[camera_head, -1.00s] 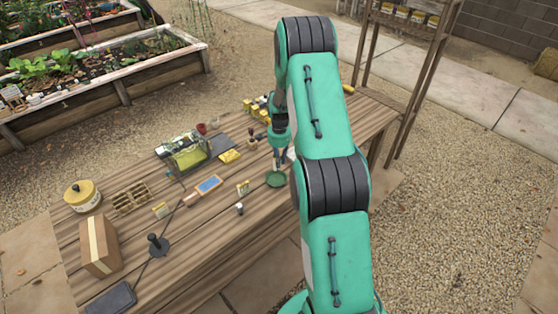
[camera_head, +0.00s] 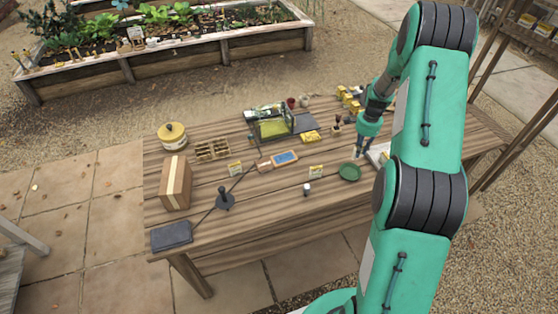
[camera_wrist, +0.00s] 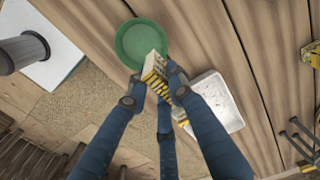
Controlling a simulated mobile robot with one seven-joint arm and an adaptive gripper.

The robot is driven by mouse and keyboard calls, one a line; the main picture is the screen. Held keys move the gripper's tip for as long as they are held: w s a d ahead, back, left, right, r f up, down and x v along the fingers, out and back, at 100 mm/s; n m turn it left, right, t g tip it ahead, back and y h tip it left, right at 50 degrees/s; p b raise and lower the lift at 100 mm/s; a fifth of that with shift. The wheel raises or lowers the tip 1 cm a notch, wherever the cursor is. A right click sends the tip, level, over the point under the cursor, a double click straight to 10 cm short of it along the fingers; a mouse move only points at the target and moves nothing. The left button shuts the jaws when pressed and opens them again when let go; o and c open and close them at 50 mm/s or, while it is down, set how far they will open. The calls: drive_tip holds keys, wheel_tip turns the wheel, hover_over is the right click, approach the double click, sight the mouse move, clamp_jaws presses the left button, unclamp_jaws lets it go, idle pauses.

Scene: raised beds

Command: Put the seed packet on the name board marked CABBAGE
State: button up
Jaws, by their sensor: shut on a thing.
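My gripper (camera_wrist: 160,82) is shut on a small yellow-and-white seed packet (camera_wrist: 153,66), seen edge-on in the wrist view. The packet is above or beside a green dish (camera_wrist: 131,44), which also shows in the head view (camera_head: 349,172). In the head view my gripper (camera_head: 358,154) is low over the right part of the table, and the packet is too small there to make out. I cannot read CABBAGE on any board.
A white tray (camera_wrist: 222,108) lies beside my gripper. A planted raised bed (camera_head: 180,57) stands behind.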

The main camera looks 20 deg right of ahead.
wheel_tip(320, 180, up, 4)
drive_tip(key=shift+a+r, duration=0.1)
drive_tip(key=shift+a, duration=0.05)
drive_tip(key=a+p, duration=0.2)
drive_tip(key=a, duration=3.3)
drive_tip(key=shift+m, duration=0.4)
drive_tip(key=shift+s+f, duration=0.15)
drive_tip(key=shift+f, duration=2.55)
drive_tip(key=w, duration=0.5)
drive_tip(key=w+d+f, duration=0.1)
drive_tip(key=w, duration=1)
drive_tip(key=shift+d+f, duration=0.25)
drive_tip(key=shift+d, duration=0.1)
